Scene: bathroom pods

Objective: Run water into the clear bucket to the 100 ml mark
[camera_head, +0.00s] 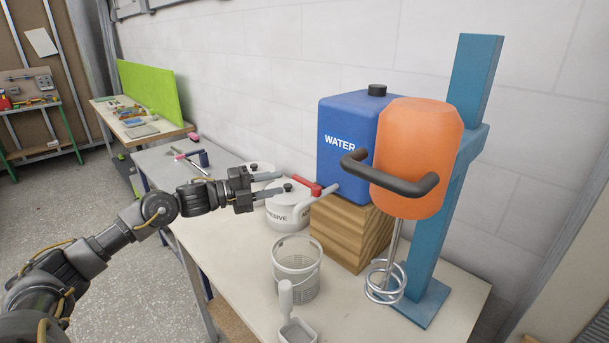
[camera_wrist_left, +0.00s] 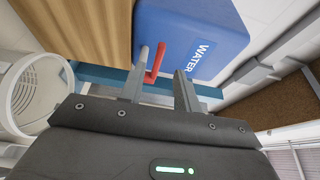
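The clear bucket (camera_head: 297,270) stands upright on the table, with mark lines around its wall and a wire handle. I see no water in it. It also shows at the left edge of the left wrist view (camera_wrist_left: 22,98). The blue water container (camera_head: 343,135) sits on a wooden block, with a pale spout (camera_head: 318,197) and a red tap lever (camera_head: 304,184). My left gripper (camera_head: 283,183) is open, its fingers pointing at the lever from the left. In the left wrist view the red lever (camera_wrist_left: 157,62) appears beyond the gap between the fingers. No water stream shows.
The wooden block (camera_head: 350,232) is beside the bucket. White adhesive tubs (camera_head: 283,212) stand behind the bucket. An orange mixer (camera_head: 415,150) hangs on a blue stand (camera_head: 425,262) at right. A grey scoop (camera_head: 297,325) lies in front. The table's left front is clear.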

